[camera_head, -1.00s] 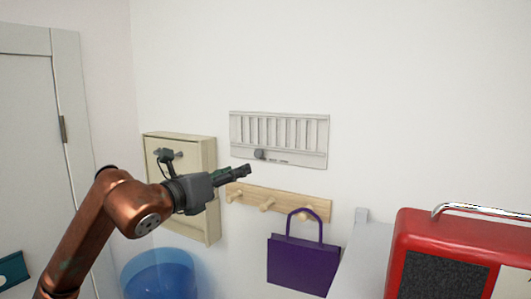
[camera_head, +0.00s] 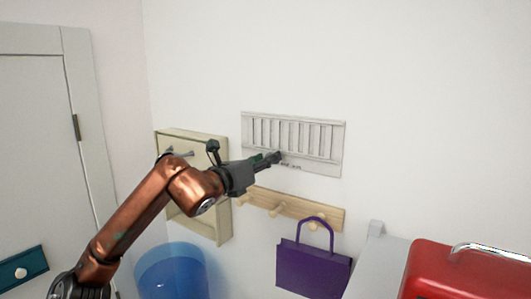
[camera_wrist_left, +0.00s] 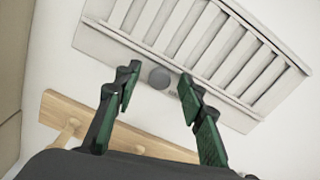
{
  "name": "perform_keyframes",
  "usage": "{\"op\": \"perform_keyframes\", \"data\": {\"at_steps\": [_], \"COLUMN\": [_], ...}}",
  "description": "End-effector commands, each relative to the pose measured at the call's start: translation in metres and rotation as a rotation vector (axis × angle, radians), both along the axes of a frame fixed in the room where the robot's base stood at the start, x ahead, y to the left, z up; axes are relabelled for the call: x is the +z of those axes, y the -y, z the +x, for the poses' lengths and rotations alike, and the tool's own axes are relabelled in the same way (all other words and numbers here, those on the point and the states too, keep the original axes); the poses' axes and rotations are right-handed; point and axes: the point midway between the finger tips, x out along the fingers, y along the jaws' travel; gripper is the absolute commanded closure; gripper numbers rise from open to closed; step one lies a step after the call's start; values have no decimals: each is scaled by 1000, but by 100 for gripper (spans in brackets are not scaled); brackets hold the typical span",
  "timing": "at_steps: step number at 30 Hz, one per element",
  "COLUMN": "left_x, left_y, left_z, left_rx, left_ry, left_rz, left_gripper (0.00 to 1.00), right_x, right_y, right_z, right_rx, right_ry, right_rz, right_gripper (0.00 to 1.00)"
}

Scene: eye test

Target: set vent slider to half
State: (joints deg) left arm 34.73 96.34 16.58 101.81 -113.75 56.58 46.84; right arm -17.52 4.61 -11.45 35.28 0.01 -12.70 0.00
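The white vent (camera_head: 320,168) is fixed on the wall, with a row of upright slats and a lower strip. In the left wrist view, its round grey slider knob (camera_wrist_left: 159,77) sits on the lower strip. Small dark marks are printed beside it, too small to read. My left gripper (camera_head: 268,159) is at the vent's lower edge, left of its middle, and its fingertips hide most or all of the knob in the head view. In the left wrist view its green-black fingers are apart, with the knob showing between the tips; I cannot tell whether they touch it. My right gripper is out of view.
Below the vent, a wooden peg rail (camera_head: 300,208) carries a purple bag (camera_head: 312,268). A cream wall box (camera_head: 219,190) is behind my left arm. A blue translucent bin (camera_head: 170,275) stands below. A red case (camera_head: 450,280) is at lower right.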

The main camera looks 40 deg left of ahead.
Motion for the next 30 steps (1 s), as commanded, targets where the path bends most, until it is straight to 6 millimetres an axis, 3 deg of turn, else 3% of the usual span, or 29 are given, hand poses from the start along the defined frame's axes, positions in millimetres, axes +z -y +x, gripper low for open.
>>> {"op": "perform_keyframes", "data": {"at_steps": [4,10,26,30], "left_x": [0,-1,-1,-1], "left_y": [0,0,0,0], "left_z": [3,4,3,3], "left_rx": [-1,-1,0,0], "left_ry": [1,0,0,0], "left_rz": [0,0,1,1], "left_gripper": [63,63,100,100], "right_x": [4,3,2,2], "right_y": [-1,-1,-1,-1], "right_z": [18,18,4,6], "right_rx": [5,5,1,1], "right_ry": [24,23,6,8], "right_rz": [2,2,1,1], "right_gripper": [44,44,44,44]}}
